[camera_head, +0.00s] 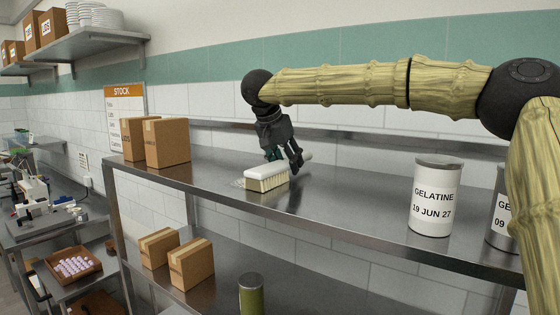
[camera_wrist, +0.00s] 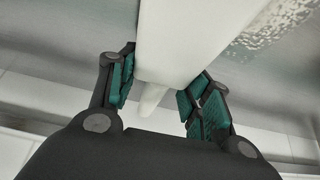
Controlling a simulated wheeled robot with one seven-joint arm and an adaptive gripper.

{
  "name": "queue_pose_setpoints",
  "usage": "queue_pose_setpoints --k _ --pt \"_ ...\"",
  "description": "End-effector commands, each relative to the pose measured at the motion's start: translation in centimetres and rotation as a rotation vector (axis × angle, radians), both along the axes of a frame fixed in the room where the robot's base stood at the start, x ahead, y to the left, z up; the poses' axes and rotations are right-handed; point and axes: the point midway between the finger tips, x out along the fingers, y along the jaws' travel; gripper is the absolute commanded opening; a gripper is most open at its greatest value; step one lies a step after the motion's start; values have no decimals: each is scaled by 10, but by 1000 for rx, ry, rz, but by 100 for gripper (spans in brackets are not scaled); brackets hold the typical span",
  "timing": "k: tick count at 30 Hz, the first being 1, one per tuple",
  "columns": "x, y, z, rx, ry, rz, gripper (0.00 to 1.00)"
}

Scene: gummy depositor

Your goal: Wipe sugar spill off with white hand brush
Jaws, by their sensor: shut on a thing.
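The white hand brush (camera_head: 265,173) is on the steel shelf, white back up and cream bristles down, its handle running to the right. My gripper (camera_head: 284,163) is above the shelf, shut on the brush. In the wrist view my gripper (camera_wrist: 163,98) has its teal-padded fingers on both sides of the white brush (camera_wrist: 190,40). The sugar spill (camera_wrist: 275,25) shows as white grains on the steel beside the brush in the wrist view. In the head view only a small pale patch of sugar (camera_head: 239,183) shows at the brush's left; the rest may be hidden by the brush.
A white gelatine can (camera_head: 434,205) stands to the right on the same shelf, with another can (camera_head: 500,215) behind my arm. Cardboard boxes (camera_head: 167,142) stand at the left end. The shelf's front edge (camera_head: 300,226) is close to the brush. The shelf between brush and can is clear.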

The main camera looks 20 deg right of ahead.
Motion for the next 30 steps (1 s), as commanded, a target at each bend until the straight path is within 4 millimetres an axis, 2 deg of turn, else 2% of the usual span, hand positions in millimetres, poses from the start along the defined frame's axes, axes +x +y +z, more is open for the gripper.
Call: queue_pose_setpoints --k 8,20,30 --pt "-11 -9 -2 0 0 0 11" --pt "-21 4 -1 -1 1 0 11" --pt "-11 13 1 -1 0 0 11"
